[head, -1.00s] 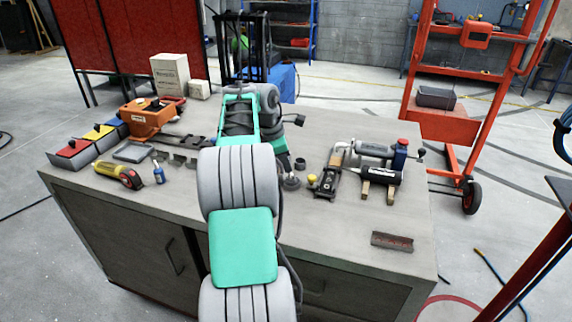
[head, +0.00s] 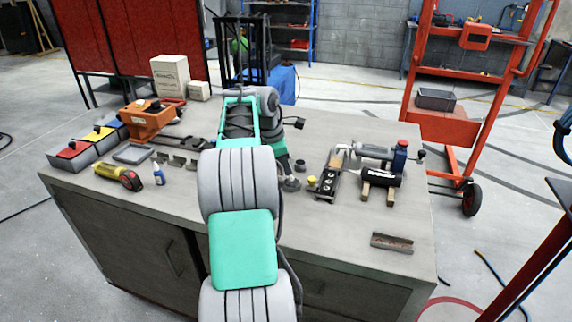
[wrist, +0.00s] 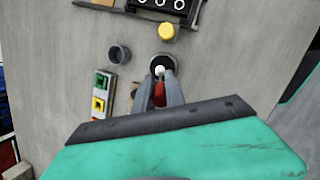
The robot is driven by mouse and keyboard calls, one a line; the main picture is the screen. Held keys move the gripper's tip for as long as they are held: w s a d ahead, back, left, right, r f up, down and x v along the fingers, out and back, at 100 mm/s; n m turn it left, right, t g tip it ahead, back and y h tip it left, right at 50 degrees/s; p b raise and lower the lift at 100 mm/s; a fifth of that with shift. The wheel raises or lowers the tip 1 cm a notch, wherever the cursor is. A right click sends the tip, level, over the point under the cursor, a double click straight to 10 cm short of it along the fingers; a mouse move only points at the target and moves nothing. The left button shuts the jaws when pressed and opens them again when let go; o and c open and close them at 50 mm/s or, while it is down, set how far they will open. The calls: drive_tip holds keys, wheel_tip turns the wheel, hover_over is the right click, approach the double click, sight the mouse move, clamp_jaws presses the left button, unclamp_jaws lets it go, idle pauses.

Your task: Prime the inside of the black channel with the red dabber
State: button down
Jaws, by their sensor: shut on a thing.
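My gripper (wrist: 157,90) is shut on the red dabber (wrist: 159,95), whose red body shows between the fingers. A pale tip (wrist: 159,71) shows in front of them, over a small round dark pot (wrist: 163,62); I cannot tell whether it touches the pot. In the head view my gripper (head: 290,184) is low over the bench, and the dabber is too small to make out. A short dark channel (head: 392,242) lies on the bench at front right, apart from my gripper. It looks like the black channel, but its inside is hard to see.
A yellow-capped item (wrist: 166,31) and a dark open cup (wrist: 119,54) stand close to the pot. A black holder with round holes (head: 325,185) is just right of my gripper. A block with green and yellow parts (wrist: 100,92) lies left. The bench's front right is mostly clear.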

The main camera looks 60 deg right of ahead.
drive_tip(key=shift+f, duration=0.45)
idle(0.6)
drive_tip(key=shift+r, duration=0.1)
wheel_tip(320, 180, up, 7)
drive_tip(key=p, duration=0.9)
drive_tip(key=shift+w, duration=0.1)
